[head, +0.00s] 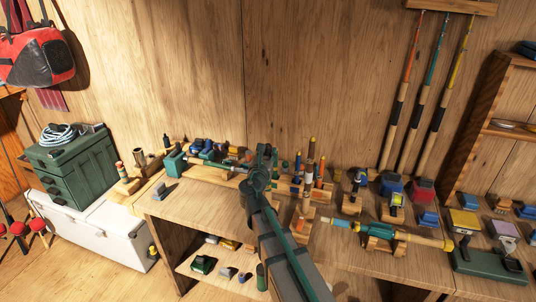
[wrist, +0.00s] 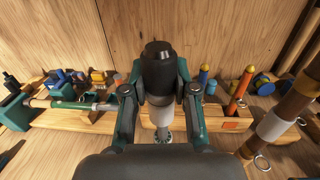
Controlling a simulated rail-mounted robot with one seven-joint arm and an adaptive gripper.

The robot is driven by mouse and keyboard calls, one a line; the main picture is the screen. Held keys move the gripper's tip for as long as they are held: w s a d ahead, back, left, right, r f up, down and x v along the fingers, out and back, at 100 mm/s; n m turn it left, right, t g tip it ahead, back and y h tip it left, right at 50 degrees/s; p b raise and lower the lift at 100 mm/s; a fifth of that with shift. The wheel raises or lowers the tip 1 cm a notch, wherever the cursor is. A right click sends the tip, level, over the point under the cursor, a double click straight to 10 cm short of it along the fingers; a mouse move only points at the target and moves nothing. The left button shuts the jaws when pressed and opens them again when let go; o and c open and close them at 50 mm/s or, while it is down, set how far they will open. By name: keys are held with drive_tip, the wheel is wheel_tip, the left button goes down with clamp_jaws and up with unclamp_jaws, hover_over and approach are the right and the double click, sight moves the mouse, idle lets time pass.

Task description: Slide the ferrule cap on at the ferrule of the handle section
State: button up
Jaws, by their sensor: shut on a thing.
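My gripper (wrist: 158,92) is shut on a dark, round, stepped piece (wrist: 157,65), which looks like the ferrule cap. A pale grey cylinder (wrist: 160,116) shows below it between the fingers; I cannot tell whether the two are joined. In the head view my gripper (head: 262,160) is above the back of the bench, and the held piece is hard to make out. A slim rod piece with a green part (wrist: 88,105) lies level on a wooden rest left of my gripper. It may be the handle section, but I cannot tell for sure.
A brown and white upright rod (wrist: 272,128) stands close on the right, beside orange (wrist: 240,88) and red-tipped sticks. A blue and yellow rod piece (head: 385,234) lies on a cradle at the front right. The left bench top (head: 195,207) is mostly clear.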

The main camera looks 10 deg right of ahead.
drive_tip(key=shift+f+b, duration=1.95)
drive_tip(key=shift+f, duration=0.4)
drive_tip(key=o, duration=1.1)
drive_tip(key=shift+s, duration=0.1)
drive_tip(key=v, duration=1.2)
